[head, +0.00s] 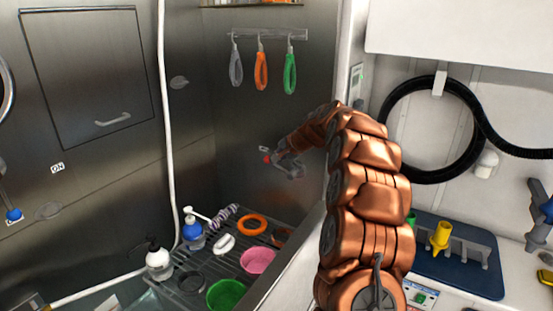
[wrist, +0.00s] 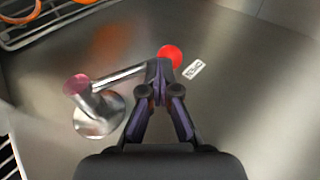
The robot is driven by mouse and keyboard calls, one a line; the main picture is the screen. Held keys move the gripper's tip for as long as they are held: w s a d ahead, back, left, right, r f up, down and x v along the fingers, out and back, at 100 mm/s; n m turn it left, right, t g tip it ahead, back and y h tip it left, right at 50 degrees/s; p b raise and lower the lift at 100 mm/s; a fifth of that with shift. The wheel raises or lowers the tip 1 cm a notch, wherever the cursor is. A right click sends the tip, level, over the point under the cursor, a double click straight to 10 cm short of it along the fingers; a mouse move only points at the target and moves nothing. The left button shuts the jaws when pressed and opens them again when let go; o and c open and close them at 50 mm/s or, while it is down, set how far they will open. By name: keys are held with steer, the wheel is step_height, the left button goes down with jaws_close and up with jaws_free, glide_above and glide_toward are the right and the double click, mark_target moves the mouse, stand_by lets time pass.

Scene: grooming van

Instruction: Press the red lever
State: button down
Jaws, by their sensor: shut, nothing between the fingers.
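The red lever shows in the wrist view as a metal bar from a round wall mount, with a bright red ball knob (wrist: 170,55) at its end. A duller pink-red cap (wrist: 77,85) marks the mount end. My gripper (wrist: 159,72) is shut and empty, its fingertips over the bar's end just below the red knob. I cannot tell whether they touch it. In the head view the red knob (head: 267,158) shows small on the steel wall, just left of my gripper (head: 281,160), which hides most of the lever.
A small white label (wrist: 194,69) is on the wall beside the knob. Below, a slatted rack (head: 205,277) holds bowls, rings and bottles. Several coloured loops (head: 261,70) hang from a rail above. A white partition edge (head: 290,255) runs below my arm.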

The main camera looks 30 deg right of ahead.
steer(key=s+r, duration=0.2)
steer(key=r, duration=0.4)
steer(key=s+r+b, duration=0.1)
steer(key=s+r, duration=0.2)
steer(key=r, duration=0.3)
steer(key=shift+s+r+b, duration=0.25)
steer(key=shift+r+b, duration=0.05)
steer(key=shift+r, duration=0.1)
steer(key=s+a+f+n+g+y, duration=0.1)
steer(key=s+a+f+n+g, duration=0.25)
steer(key=s+a, duration=0.65)
steer(key=s+a+f+n+g, duration=0.2)
steer(key=s+a+f+n, duration=0.15)
steer(key=s+a, duration=0.55)
steer(key=s+a+f+n+g+h, duration=0.1)
steer(key=s+f, duration=0.3)
steer(key=s, duration=0.6)
steer(key=s+a+f+n+g+h, duration=0.1)
steer(key=s+f, duration=0.4)
steer(key=s, duration=0.6)
steer(key=s+a+f+n+g+h, duration=0.1)
steer(key=s+a+f+n+g, duration=0.2)
steer(key=s, duration=0.7)
steer(key=shift+s+a+f+n, duration=0.2)
steer(key=shift+a+f+n, duration=0.2)
steer(key=shift+f, duration=0.3)
